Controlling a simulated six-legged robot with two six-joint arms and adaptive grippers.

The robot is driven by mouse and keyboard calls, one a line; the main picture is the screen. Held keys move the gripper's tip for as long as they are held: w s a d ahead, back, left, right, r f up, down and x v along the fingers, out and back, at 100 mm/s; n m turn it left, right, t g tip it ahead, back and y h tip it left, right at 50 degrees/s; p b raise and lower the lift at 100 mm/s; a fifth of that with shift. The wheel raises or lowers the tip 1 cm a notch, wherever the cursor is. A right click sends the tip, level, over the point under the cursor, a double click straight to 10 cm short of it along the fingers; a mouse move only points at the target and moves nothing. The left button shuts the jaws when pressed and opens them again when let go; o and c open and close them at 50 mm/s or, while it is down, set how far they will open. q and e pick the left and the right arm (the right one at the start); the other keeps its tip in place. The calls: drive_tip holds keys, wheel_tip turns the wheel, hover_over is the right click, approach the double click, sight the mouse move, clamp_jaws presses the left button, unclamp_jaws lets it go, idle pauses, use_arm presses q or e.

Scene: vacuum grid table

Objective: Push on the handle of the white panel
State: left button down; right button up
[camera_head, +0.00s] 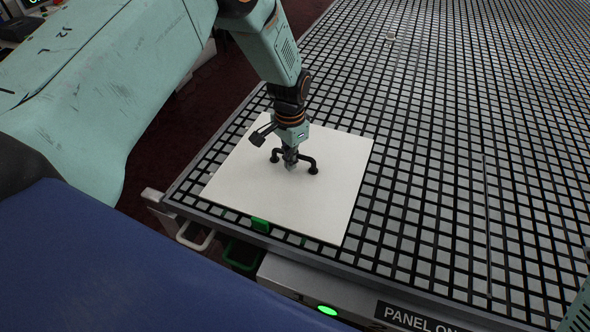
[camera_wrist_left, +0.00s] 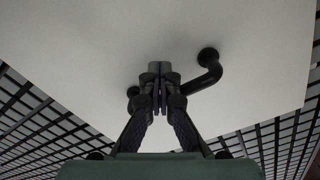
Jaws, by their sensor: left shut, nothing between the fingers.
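The white panel (camera_head: 250,190) lies flat on the grid table near its front left corner. Its black handle (camera_head: 312,164) stands up from the panel. My left gripper (camera_head: 290,163) is shut and empty, pointing down over the middle of the handle. In the left wrist view the shut fingers (camera_wrist_left: 160,75) cover the middle of the handle, and one curved end of the handle (camera_wrist_left: 207,66) shows to their right. The panel (camera_wrist_left: 90,40) fills much of that view. I cannot tell whether the fingertips touch the handle. My right gripper is not in view.
The black grid table (camera_head: 450,140) stretches clear to the right and back. A green light (camera_head: 327,310) and a "PANEL ON" label (camera_head: 420,318) are on the table's front.

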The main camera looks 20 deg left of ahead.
use_arm(q)
drive_tip(key=shift+w+r, duration=0.1)
drive_tip(key=shift+w, duration=0.25)
